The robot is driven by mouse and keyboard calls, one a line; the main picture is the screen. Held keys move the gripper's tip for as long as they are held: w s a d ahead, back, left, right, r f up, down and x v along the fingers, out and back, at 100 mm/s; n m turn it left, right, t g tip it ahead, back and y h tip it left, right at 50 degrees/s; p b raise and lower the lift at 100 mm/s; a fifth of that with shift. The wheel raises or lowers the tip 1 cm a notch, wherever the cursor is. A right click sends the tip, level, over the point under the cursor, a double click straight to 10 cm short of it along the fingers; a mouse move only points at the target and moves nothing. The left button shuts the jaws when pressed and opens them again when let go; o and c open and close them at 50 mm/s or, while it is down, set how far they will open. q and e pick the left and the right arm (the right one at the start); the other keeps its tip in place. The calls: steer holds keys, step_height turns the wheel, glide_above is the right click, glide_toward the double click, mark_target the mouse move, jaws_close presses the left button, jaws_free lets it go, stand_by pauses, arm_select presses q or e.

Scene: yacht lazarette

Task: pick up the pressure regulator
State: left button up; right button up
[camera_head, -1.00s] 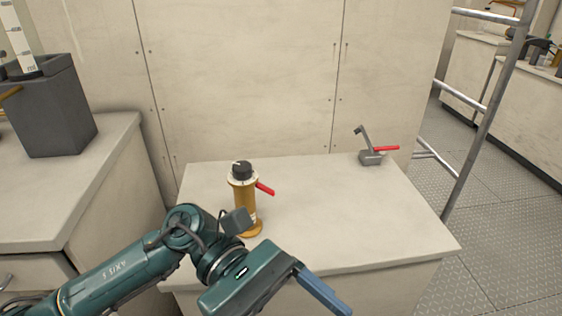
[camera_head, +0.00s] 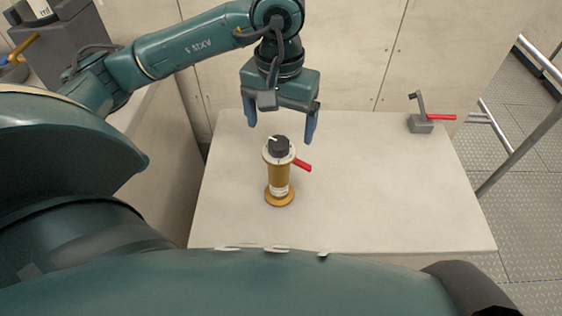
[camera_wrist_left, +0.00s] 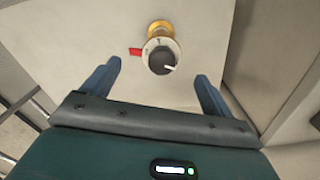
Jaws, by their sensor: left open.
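The pressure regulator (camera_head: 280,174) stands upright on the counter (camera_head: 370,200). It has a brass-coloured body and round foot, a white collar, a black knob on top and a red lever pointing right. My left gripper (camera_head: 281,132) is open and empty, pointing down; its blue fingers show to either side of the regulator's top in the head view, apart from it. In the left wrist view the regulator (camera_wrist_left: 160,52) shows from above, beyond and between the spread fingers (camera_wrist_left: 158,90). My right gripper is not in view.
A small grey clamp-like device with a red handle (camera_head: 421,124) sits at the counter's back right. A dark grey box (camera_head: 62,55) stands at the upper left. A metal rail (camera_head: 525,145) stands right of the counter. The counter's right half is mostly clear.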

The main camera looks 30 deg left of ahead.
mark_target(279, 141)
arm_select(q)
steer(key=f, duration=0.8)
steer(key=shift+w+a, duration=0.25)
steer(key=shift+w, duration=0.05)
steer(key=c, duration=1.8)
